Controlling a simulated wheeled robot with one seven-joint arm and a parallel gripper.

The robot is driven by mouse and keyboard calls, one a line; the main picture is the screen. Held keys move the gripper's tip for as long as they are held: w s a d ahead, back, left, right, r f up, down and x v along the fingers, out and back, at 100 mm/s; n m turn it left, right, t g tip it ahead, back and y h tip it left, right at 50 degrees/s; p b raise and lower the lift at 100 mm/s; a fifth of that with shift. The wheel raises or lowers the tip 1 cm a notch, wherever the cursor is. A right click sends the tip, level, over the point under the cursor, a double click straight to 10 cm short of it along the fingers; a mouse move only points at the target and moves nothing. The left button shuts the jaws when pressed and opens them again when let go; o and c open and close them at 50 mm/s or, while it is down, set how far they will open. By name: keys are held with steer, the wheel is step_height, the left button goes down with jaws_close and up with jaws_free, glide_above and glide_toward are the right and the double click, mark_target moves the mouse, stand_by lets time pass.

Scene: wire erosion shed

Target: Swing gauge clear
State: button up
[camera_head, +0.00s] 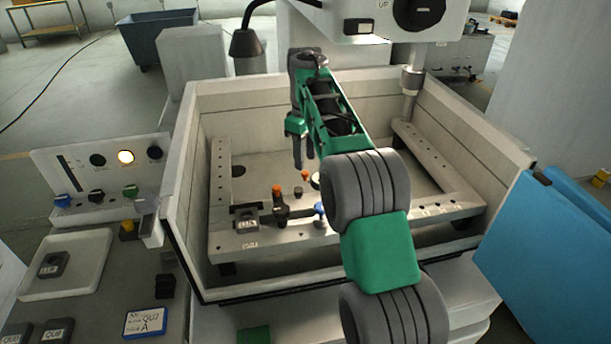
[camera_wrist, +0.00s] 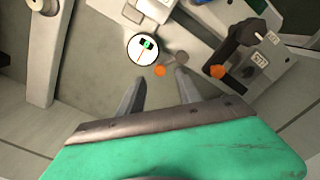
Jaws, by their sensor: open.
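The gauge is a round white dial (camera_wrist: 143,47) with a green and black centre mark, seen in the wrist view over the fixture frame. In the head view, a pale round edge (camera_head: 315,181) beside my arm looks like the same dial, partly hidden. A small orange knob (camera_wrist: 160,71) and a grey round piece (camera_wrist: 181,57) sit close to it. My gripper (camera_wrist: 159,79) is open, its fingertips just short of the dial and around the orange knob's near side. In the head view my gripper (camera_head: 303,160) points down into the tank; its height above the knob is unclear.
A black clamp lever with an orange tip (camera_head: 279,206) stands on the frame (camera_head: 390,222), beside a labelled grey block (camera_head: 246,222). A blue knob (camera_head: 320,211) is near my arm. Tank walls (camera_head: 183,180) surround the frame. The machine head (camera_head: 375,25) hangs above the back.

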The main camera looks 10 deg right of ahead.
mark_target(305, 172)
step_height(305, 172, down, 4)
steer(key=b, duration=0.2)
steer(key=shift+f+b, duration=0.2)
steer(key=shift+b, duration=0.15)
steer(key=shift+c, duration=0.2)
jaws_close()
stand_by(0.8)
